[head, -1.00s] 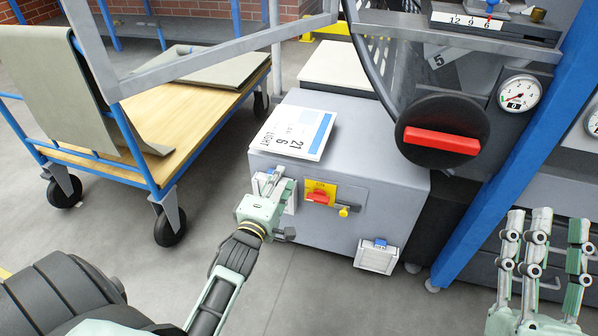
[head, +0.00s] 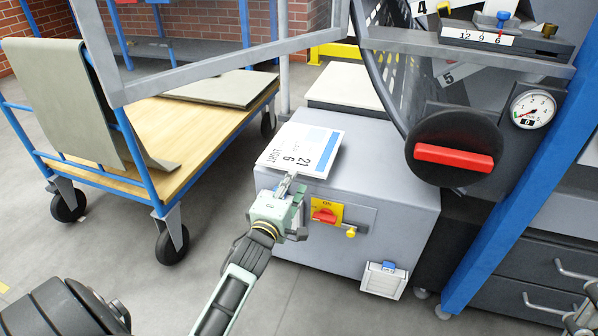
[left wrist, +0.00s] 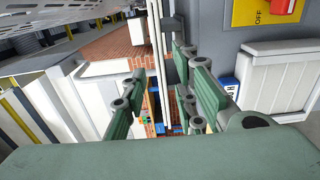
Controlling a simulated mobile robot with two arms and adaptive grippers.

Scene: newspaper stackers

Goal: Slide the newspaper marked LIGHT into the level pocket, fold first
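The newspaper marked LIGHT (head: 318,148), white with a blue band and the number 21, lies flat on the grey cabinet (head: 395,185), at its front left edge. My left gripper (head: 285,187) is at the newspaper's front edge, in front of the cabinet. In the left wrist view its fingers (left wrist: 160,92) are apart, with a thin pale upright strip seen between them. I cannot tell whether they touch the paper. My right gripper (head: 584,318) barely shows at the bottom right corner. The stacker drum (head: 392,60) carries labels 4 and 5; I cannot make out which pocket is level.
A red-handled black knob (head: 453,157) and a gauge (head: 533,109) are on the stacker right of the newspaper. A yellow switch panel (head: 328,212) is beside my left gripper. A blue-framed cart (head: 190,125) stands left. A grey frame bar (head: 220,70) crosses above.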

